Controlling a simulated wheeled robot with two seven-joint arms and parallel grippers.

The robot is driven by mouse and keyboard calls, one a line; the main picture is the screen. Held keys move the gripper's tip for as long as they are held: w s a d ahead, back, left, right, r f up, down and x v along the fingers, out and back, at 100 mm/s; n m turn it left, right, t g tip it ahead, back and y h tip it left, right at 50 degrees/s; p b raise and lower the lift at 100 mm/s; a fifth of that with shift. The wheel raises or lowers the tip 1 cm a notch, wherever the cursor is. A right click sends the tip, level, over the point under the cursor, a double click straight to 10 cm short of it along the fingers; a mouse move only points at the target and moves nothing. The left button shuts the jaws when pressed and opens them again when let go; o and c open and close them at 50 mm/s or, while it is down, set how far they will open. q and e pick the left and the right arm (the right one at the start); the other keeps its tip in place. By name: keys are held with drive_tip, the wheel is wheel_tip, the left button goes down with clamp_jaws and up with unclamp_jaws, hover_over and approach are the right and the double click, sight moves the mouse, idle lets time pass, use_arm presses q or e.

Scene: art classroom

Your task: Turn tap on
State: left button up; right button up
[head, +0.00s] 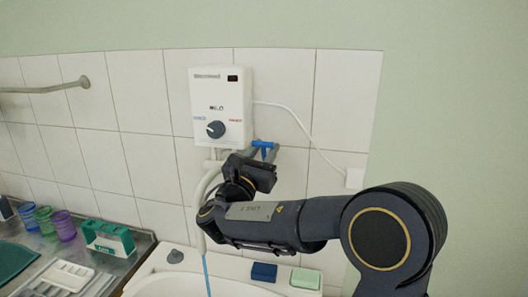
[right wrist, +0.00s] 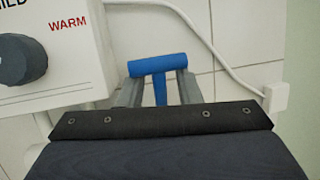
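A white water heater (head: 221,105) hangs on the tiled wall with a dark round dial (head: 215,129) on its front. To the lower right of the heater is a blue T-shaped tap handle (head: 263,145); it also shows in the right wrist view (right wrist: 157,65). My right gripper (head: 266,154) is at this handle. In the right wrist view its two grey fingers (right wrist: 159,90) stand apart, one on each side of the handle's stem, with gaps beside the stem. The crossbar covers the fingertips, so contact is unclear. My left gripper is not in view.
A white basin (head: 160,284) lies below, with a thin blue line under the heater's hose (head: 201,200). Blue and green blocks (head: 264,272) sit on its rim. Cups (head: 64,226) and a green holder (head: 108,238) stand at left. A white cable runs right of the heater.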

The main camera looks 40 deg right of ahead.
drive_tip(key=b+v, duration=0.1)
drive_tip(key=v, duration=0.6)
drive_tip(key=shift+s+a+b, duration=0.2)
drive_tip(key=shift+a+b, duration=0.15)
drive_tip(key=shift+b, duration=0.05)
drive_tip(key=shift+f, duration=0.15)
